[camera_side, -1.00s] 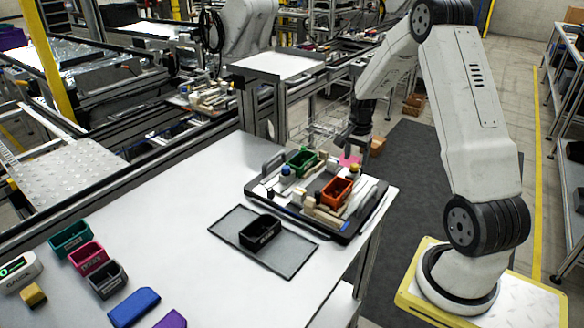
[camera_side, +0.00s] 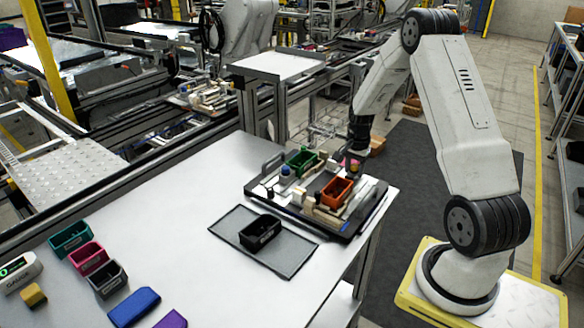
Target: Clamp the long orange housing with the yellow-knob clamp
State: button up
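The orange housing (camera_side: 337,190), an open-topped box, sits in the fixture on the dark pallet (camera_side: 262,189) at the table's right end. The yellow-knob clamp (camera_side: 354,169) stands just behind it, small and partly covered by my gripper. My gripper (camera_side: 354,158) points down right at the yellow knob. Its fingers are too small and dark to tell whether they are open, shut or touching the knob. Whether the clamp presses on the housing cannot be made out.
A green housing (camera_side: 300,161) and a blue-knob clamp (camera_side: 286,172) share the pallet, among light blocks. A black bin (camera_side: 260,232) sits on a grey mat (camera_side: 284,264) in front. Several bins and a gauge (camera_side: 18,272) lie at the left; the table's middle is clear.

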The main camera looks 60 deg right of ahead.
aim_at(350, 176)
grip_shut()
jog(key=shift+a, duration=1.25)
jog(key=shift+o, duration=1.9)
grip_release()
jog(key=shift+r, duration=4)
jog(key=shift+a, duration=0.1)
